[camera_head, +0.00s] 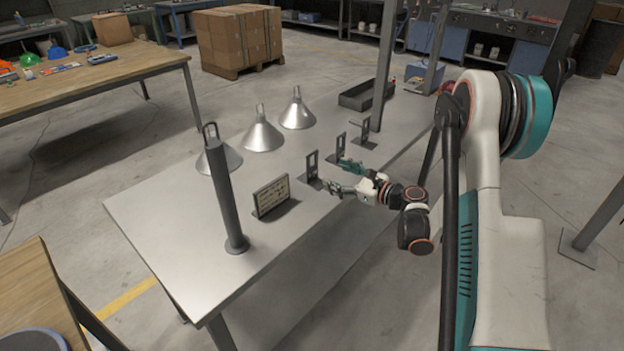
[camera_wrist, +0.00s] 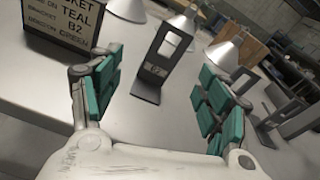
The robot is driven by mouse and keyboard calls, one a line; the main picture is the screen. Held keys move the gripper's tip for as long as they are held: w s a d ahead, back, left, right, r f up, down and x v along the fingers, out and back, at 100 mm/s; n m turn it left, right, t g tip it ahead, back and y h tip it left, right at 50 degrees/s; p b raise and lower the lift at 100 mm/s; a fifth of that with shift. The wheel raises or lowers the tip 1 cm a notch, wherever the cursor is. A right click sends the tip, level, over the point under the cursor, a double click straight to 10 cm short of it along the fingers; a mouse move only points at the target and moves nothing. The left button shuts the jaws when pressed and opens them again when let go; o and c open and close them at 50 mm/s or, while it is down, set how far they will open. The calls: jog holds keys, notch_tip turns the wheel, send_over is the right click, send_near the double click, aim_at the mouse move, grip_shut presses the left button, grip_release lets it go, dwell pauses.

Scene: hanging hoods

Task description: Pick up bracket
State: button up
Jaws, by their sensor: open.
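Several upright dark grey brackets with a slot and a flat foot stand in a row on the metal table. The nearest bracket (camera_head: 313,174) is beside the small sign; in the wrist view this bracket (camera_wrist: 153,76) stands ahead, between the spread fingers in the picture. A second bracket (camera_head: 340,154) and a third (camera_head: 366,137) stand farther back. Another bracket (camera_wrist: 282,116) shows at the right of the wrist view. My gripper (camera_head: 343,177) is open and empty, with teal pads, at the table's right side. No touch with a bracket shows.
A sign (camera_head: 271,196) with "TEAL" and "B2" readable stands left of the nearest bracket. Three hoods (camera_head: 261,137) are along the far side.

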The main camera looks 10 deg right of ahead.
aim_at(313, 170)
jog(key=f+m, duration=0.1)
jog(key=d+f+m+t, duration=0.1)
jog(key=f, duration=0.1)
jog(key=d+f, duration=0.1)
jog(key=shift+s+f+m+y, duration=0.2)
jog(key=shift+s+m+y, duration=0.1)
jog(key=shift+m, duration=0.1)
jog(key=x, duration=0.8)
jog(key=shift+w, duration=0.2)
jog(key=shift+b+x, duration=1.1)
jog(key=shift+x, duration=1.65)
jog(key=shift+r, duration=0.1)
jog(key=c, duration=1.5)
